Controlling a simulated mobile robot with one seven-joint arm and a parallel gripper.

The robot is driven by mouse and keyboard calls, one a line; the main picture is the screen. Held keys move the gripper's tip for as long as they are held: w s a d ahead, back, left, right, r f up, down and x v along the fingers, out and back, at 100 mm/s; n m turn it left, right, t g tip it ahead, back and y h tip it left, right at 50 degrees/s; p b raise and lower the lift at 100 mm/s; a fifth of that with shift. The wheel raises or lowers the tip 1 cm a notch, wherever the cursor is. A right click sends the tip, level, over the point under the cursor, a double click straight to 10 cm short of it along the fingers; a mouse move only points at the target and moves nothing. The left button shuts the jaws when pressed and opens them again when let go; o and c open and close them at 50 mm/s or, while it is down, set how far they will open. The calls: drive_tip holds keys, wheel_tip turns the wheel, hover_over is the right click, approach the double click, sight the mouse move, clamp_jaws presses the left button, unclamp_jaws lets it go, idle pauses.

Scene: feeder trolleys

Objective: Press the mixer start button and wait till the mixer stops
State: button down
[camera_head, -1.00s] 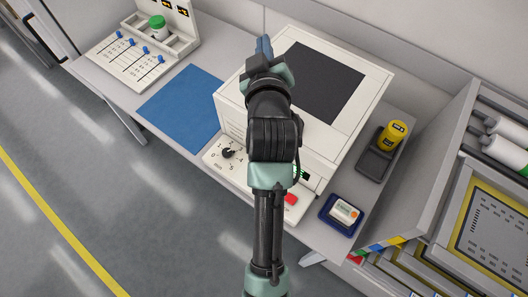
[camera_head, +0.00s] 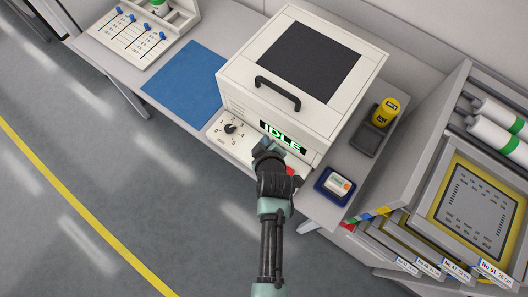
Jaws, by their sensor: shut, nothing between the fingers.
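The mixer (camera_head: 236,77) is a white box with a dark panel and a black handle (camera_head: 278,93) on its closed lid. Its green display (camera_head: 283,137) reads IDLE. A black dial (camera_head: 230,128) sits on the front panel, left of the display. A red button (camera_head: 291,170) shows partly at the right of my gripper, which hides the panel around it. My gripper (camera_head: 268,146) is shut and empty, over the front panel just below the display. I cannot tell whether it touches the panel.
A blue mat (camera_head: 187,95) lies left of the mixer. A yellow jar (camera_head: 385,112) stands in a dark holder at the right. A small white device (camera_head: 337,185) sits in a blue tray (camera_head: 324,194). A rack with framed stencils (camera_head: 484,215) stands at the far right.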

drive_tip(key=shift+f, duration=0.1)
wheel_tip(320, 180, down, 9)
drive_tip(key=b, duration=0.8)
drive_tip(key=shift+r, duration=0.2)
idle(1.4)
drive_tip(key=shift+f+b, duration=0.35)
drive_tip(key=shift+f, duration=0.1)
